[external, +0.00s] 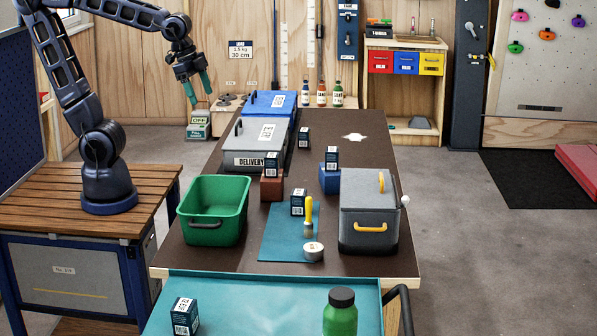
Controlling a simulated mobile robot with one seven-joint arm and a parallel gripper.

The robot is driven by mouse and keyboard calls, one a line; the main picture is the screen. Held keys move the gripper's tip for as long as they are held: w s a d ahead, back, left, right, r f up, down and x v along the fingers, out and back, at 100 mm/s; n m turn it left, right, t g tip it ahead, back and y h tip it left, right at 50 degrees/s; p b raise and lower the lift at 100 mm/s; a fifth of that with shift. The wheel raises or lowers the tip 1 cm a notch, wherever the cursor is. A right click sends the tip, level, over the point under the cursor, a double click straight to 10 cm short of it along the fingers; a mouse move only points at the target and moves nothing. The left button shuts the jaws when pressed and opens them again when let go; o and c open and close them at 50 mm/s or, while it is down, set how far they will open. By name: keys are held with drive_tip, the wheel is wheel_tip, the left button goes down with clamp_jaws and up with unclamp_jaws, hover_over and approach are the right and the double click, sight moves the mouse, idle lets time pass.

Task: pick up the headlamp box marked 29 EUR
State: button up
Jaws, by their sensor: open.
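Several small dark boxes with white labels look alike, and I cannot read a price on any of them. One box (304,138) stands at the back on the dark table. Another box (271,165) is on a red-brown block, and another box (332,158) is on a blue block. One more box (298,203) stands on the teal mat, and another box (184,316) is in the teal tray at the front. My gripper (200,97) is open and empty, raised at the upper left, well away from all the boxes.
The table (350,262) also holds a green bin (213,236), a grey lidded box marked DELIVERY (252,161), a blue lidded box (270,103) and a grey cooler (369,228).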

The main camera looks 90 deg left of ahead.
drive_tip(key=w+a+f+m+g, duration=0.1)
drive_tip(key=w+f+m, duration=0.3)
drive_tip(key=w, duration=0.6)
drive_tip(key=m+g, duration=0.3)
drive_tip(key=m, duration=0.7)
approach(299, 202)
drive_tip(key=a, duration=0.2)
drive_tip(key=shift+s+a+r, duration=0.15)
drive_tip(key=shift+s+a, duration=0.2)
drive_tip(key=shift+s, duration=0.05)
drive_tip(key=shift+w+f, duration=0.2)
drive_tip(key=shift+f, duration=0.35)
wheel_tip(299, 202, down, 11)
drive_tip(key=shift+s+a+r, duration=0.1)
drive_tip(key=shift+a+r, duration=0.05)
drive_tip(key=shift+a, duration=0.05)
drive_tip(key=c, duration=1.1)
